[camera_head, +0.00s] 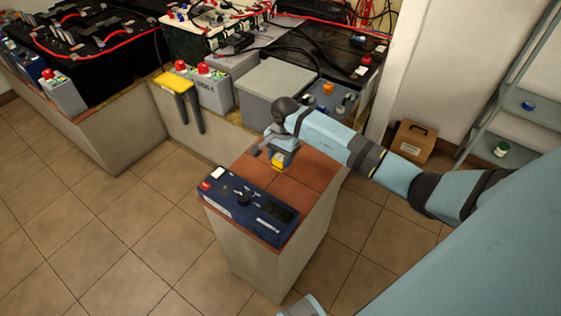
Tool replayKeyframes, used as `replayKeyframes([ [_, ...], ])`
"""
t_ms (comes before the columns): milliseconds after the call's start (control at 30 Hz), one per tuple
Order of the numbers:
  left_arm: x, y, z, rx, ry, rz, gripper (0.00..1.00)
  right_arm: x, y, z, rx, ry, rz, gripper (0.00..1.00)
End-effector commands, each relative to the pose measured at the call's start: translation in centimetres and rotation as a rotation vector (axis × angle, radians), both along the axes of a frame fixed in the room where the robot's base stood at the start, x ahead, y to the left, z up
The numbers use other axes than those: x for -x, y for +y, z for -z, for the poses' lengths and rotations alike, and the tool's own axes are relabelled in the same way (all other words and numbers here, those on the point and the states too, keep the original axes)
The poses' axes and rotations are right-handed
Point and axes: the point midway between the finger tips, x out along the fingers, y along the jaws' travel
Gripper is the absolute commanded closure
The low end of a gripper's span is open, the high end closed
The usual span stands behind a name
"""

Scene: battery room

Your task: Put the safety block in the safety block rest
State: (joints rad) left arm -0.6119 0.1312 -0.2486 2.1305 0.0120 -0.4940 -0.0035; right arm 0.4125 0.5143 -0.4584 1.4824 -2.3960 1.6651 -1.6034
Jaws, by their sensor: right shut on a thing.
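My right gripper (279,150) reaches in from the right and points down over the tiled top of a pedestal. It is shut on a small block with a yellow face (277,161), likely the safety block. The fingers and wrist hide part of the block. I cannot tell whether it touches the tiles. I cannot make out the safety block rest for certain. My left gripper is not in view.
A dark blue battery (248,205) lies on the near part of the pedestal (259,252). Behind stand a grey box (275,88), grey batteries with red caps (209,88) and a yellow-topped item with two dark legs (174,82). A cardboard box (413,141) stands on the floor.

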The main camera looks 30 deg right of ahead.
Motion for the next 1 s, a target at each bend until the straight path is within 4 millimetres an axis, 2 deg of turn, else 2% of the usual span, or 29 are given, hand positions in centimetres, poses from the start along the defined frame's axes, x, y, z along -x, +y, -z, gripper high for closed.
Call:
replayKeyframes([
  [33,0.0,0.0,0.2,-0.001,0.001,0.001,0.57,0.0,0.1,1.0,-0.003,0.003,0.001,0.84],
  [133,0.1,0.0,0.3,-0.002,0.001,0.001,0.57,0.1,0.1,2.1,-0.002,0.002,0.001,0.84],
  [500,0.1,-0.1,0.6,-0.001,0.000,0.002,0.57,0.0,0.0,2.6,0.001,0.000,0.000,0.84],
  [533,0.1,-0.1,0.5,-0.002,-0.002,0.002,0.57,0.0,0.0,2.5,0.001,0.000,0.000,0.54],
  [633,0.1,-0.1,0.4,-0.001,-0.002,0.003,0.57,0.0,0.0,2.4,0.000,0.000,0.000,0.31],
  [867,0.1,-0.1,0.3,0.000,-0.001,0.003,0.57,0.0,0.0,2.4,0.000,0.000,0.000,0.30],
  [1000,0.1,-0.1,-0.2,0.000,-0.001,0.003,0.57,0.0,0.1,1.8,-0.002,0.001,-0.001,0.30],
])
